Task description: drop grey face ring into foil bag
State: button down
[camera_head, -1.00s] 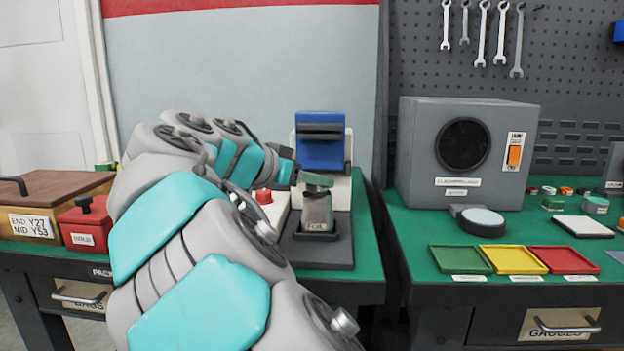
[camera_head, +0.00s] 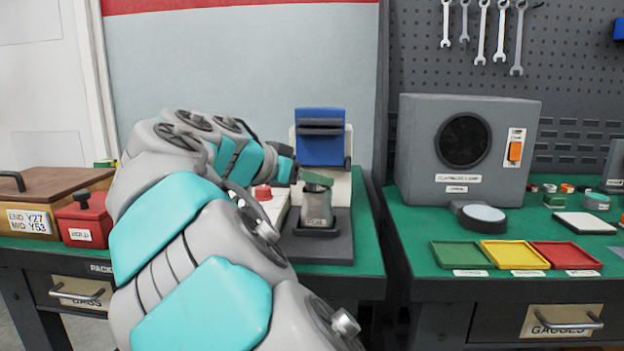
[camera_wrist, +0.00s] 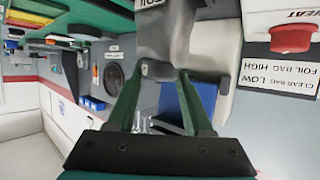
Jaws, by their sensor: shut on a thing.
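The foil bag (camera_head: 318,208) is a grey pouch with a FOIL label, standing on the dark plate of the sealer and leaning slightly. In the wrist view the bag (camera_wrist: 168,38) fills the top middle, just beyond my fingertips. My gripper (camera_head: 318,180) is right at the bag's mouth, its green fingers pointing at the bag.
A red box (camera_head: 86,220) and a wooden box (camera_head: 50,200) stand further left. Colored trays (camera_head: 515,254) and a grey lamp box (camera_head: 466,148) are on the right bench.

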jog(key=shift+r, duration=0.1)
dwell(0.3)
jog(key=shift+c, duration=1.1)
grip_release()
jog(key=shift+r+p, duration=2.05)
jog(key=shift+r, duration=1.95)
